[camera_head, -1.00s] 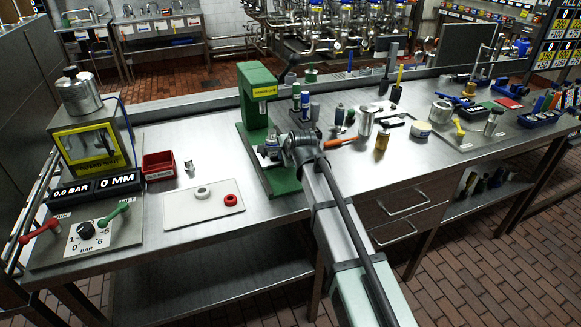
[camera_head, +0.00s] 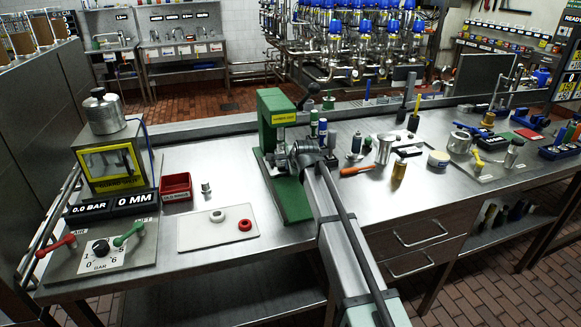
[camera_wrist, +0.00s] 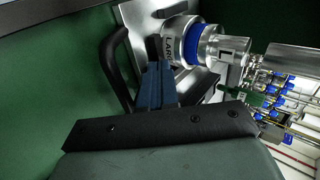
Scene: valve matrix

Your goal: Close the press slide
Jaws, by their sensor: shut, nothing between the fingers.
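The green press (camera_head: 272,112) stands on the bench, on a green base (camera_head: 293,203). In the wrist view, the press slide shows as a metal plate (camera_wrist: 138,18) with a black bar handle (camera_wrist: 112,62) against the green surface. A metal part with a blue ring (camera_wrist: 192,42) and partly readable lettering sits on it. My gripper (camera_wrist: 156,72) is shut and empty, its dark blue fingers beside the handle and close to the metal part. I cannot tell whether they touch either. In the head view my wrist covers much of the slide.
Left of the press are a white board (camera_head: 205,240) with a white ring and a red ring, a red bin (camera_head: 176,187) and a control panel (camera_head: 72,262). Right of it are an orange-handled tool (camera_head: 357,170), bottles and cups. Bare bench lies between press and board.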

